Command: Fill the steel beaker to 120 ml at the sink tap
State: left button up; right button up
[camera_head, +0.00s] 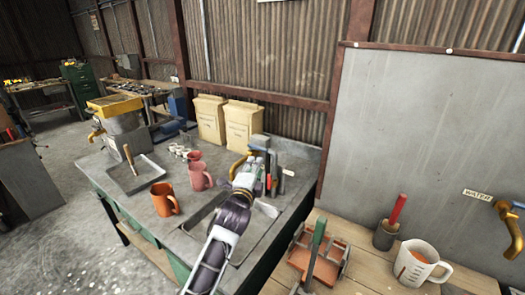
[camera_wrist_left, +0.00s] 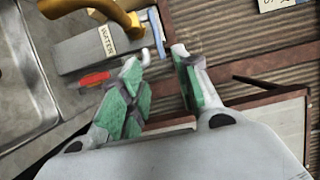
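The brass sink tap (camera_head: 238,166) stands at the back of the sink (camera_head: 262,240). It also shows at the top of the left wrist view (camera_wrist_left: 112,12), beside a grey block labelled WATER (camera_wrist_left: 80,52). A blue lever (camera_wrist_left: 157,32) is at the end of that block. My left gripper (camera_wrist_left: 166,68) is open and empty, with its green-padded fingertips just short of the blue lever. In the head view my left arm reaches over the sink and hides part of it. I cannot make out the steel beaker for sure. My right gripper is not in view.
An orange mug (camera_head: 164,199) and a pink mug (camera_head: 199,176) stand left of the sink. A white measuring jug (camera_head: 419,264), a pot (camera_head: 385,236) and an orange tray (camera_head: 317,265) are on the wooden bench. Another brass tap (camera_head: 510,225) is at the far right.

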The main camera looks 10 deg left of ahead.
aim_at(262, 151)
pick_arm(q)
jog(key=shift+w+p, duration=0.7)
jog(key=shift+w, duration=5.8)
grip_shut()
